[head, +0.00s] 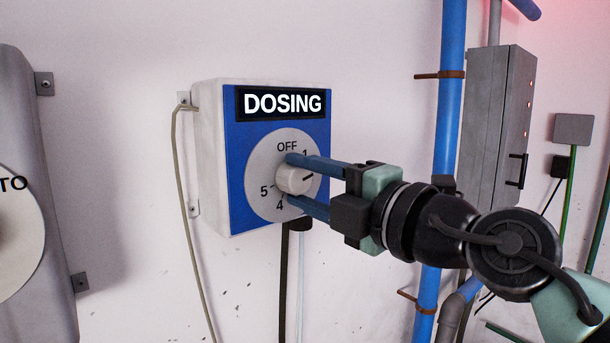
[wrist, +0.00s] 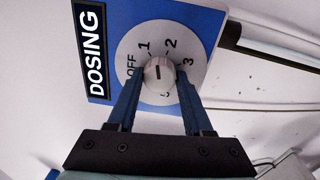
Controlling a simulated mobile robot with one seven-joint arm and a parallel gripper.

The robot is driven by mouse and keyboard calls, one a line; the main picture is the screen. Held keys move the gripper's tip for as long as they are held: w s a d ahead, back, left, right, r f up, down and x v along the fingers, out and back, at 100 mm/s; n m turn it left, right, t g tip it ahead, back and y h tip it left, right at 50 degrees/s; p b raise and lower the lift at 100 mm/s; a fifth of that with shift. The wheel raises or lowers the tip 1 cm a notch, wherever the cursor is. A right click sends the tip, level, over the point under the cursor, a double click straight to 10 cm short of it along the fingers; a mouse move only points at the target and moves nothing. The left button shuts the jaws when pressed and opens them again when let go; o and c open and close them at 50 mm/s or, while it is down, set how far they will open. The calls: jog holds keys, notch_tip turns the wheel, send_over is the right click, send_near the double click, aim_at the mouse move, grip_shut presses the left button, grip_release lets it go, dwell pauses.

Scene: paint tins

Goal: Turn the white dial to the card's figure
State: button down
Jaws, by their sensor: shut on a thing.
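The white dial (head: 293,184) is a small round knob on a grey disc of the blue-faced DOSING box (head: 236,170). It also shows in the wrist view (wrist: 159,68). OFF, 1, 4 and 5 are readable around it in the head view; OFF, 1, 2 and 3 in the wrist view. A dark mark on the knob points roughly toward the 1–2 side in the wrist view; its exact figure is hard to tell. My gripper (head: 291,179) is shut on the dial, one blue finger above and one below it. No figure card is in view.
A blue pipe (head: 451,100) and a grey cabinet (head: 497,130) with red lamps stand on the wall to the right. A grey unit (head: 40,130) with a pale disc is at the far left. Cables hang beside and below the box.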

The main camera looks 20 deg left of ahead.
jog(key=m+p, duration=0.2)
jog(key=m, duration=0.3)
dwell(0.5)
jog(key=shift+c, duration=1.5)
grip_release()
jog(key=b+v, duration=0.5)
jog(key=v, duration=0.8)
jog(key=shift+s+a+r, duration=0.1)
jog(key=shift+a+r, duration=0.05)
